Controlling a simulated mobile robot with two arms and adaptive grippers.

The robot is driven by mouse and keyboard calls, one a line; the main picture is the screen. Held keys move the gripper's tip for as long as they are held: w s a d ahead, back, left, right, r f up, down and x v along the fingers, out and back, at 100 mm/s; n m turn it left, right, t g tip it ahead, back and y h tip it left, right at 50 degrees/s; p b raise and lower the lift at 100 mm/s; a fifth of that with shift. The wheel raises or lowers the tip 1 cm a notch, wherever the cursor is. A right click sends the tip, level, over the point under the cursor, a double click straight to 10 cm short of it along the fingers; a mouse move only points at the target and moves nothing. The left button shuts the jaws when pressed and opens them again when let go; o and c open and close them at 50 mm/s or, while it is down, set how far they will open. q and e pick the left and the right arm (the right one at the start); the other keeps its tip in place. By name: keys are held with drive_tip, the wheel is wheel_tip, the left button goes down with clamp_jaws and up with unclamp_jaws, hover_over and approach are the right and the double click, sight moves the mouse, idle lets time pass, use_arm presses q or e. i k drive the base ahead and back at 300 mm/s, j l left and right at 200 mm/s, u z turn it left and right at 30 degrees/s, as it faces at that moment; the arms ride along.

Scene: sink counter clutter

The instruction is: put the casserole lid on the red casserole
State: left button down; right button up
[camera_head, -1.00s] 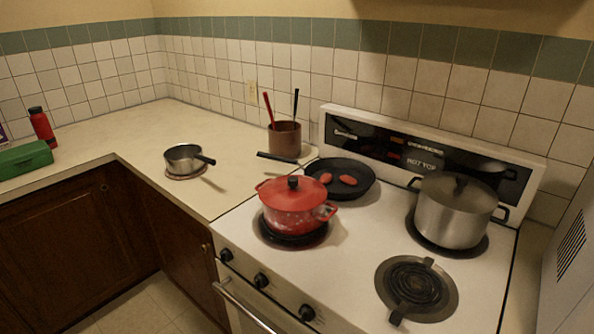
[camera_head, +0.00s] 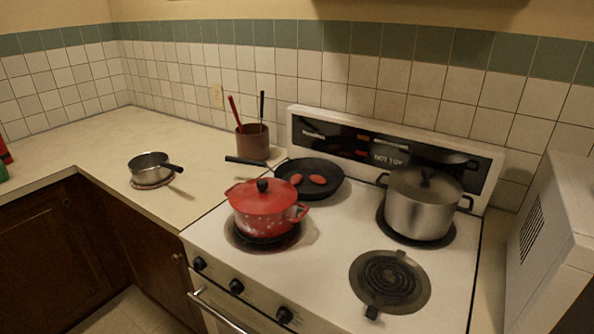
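The red casserole (camera_head: 266,216) stands on the front left burner of the stove. A red casserole lid (camera_head: 262,195) with a black knob lies on top of it and appears to cover its opening. Whether the lid sits fully flush is hard to tell at this size. Neither of my grippers shows in the head view.
On the stove (camera_head: 330,245), a black frying pan (camera_head: 322,168) with red pieces is at the back left and a lidded steel pot (camera_head: 419,213) at the back right. The front right burner (camera_head: 389,281) is bare. A small saucepan (camera_head: 150,167) and a utensil crock (camera_head: 253,141) stand on the counter.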

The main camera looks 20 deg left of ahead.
sight(258, 197)
drive_tip(key=j+z, duration=0.35)
drive_tip(key=j, duration=0.3)
drive_tip(key=j+z, duration=0.35)
drive_tip(key=j, duration=0.3)
drive_tip(key=k+l, duration=0.05)
